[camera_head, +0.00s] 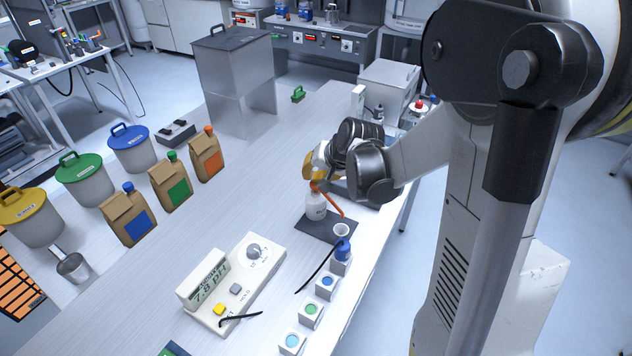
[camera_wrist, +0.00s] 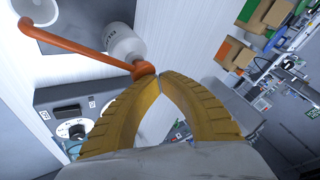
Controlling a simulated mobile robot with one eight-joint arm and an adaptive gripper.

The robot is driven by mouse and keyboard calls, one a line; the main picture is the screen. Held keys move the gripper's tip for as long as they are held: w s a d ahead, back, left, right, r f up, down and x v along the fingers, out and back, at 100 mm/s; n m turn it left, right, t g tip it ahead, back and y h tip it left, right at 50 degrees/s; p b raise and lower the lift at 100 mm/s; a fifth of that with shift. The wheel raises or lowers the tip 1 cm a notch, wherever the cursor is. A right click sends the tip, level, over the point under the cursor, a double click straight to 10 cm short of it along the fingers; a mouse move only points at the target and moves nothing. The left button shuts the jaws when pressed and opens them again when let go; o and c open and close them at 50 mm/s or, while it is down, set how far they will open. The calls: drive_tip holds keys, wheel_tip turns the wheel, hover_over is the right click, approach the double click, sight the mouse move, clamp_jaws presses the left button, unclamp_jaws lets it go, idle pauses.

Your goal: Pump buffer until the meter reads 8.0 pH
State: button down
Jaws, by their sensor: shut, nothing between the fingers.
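The white buffer bottle (camera_head: 315,207) stands upright on a dark mat (camera_head: 318,233), with an orange pump head and spout (camera_head: 334,203) reaching over a small white cup (camera_head: 341,231). The wrist view also shows the bottle (camera_wrist: 122,42), the orange spout (camera_wrist: 88,50) and the cup (camera_wrist: 38,11). My gripper (camera_head: 312,180) is right above the pump head. In the wrist view its yellow fingers (camera_wrist: 158,74) are shut and empty, their tips at the orange pump head; whether they touch it I cannot tell. The white meter (camera_head: 232,284) has a tilted display (camera_head: 208,282) that appears to read 7.8 pH.
Several small capped containers (camera_head: 310,309) line the front edge, with a blue-topped one (camera_head: 343,251) near the cup. A black cable (camera_head: 318,268) lies beside them. Paper bags (camera_head: 206,154), lidded bins (camera_head: 85,180) and a steel hopper (camera_head: 233,65) stand farther away. The table's middle is clear.

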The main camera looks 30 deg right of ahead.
drive_tip(key=shift+f, duration=0.25)
drive_tip(key=shift+r, duration=0.1)
idle(0.3)
drive_tip(key=shift+r+p, duration=0.75)
drive_tip(key=shift+r, duration=0.35)
drive_tip(key=shift+r+p, duration=1.9)
drive_tip(key=shift+r, duration=0.65)
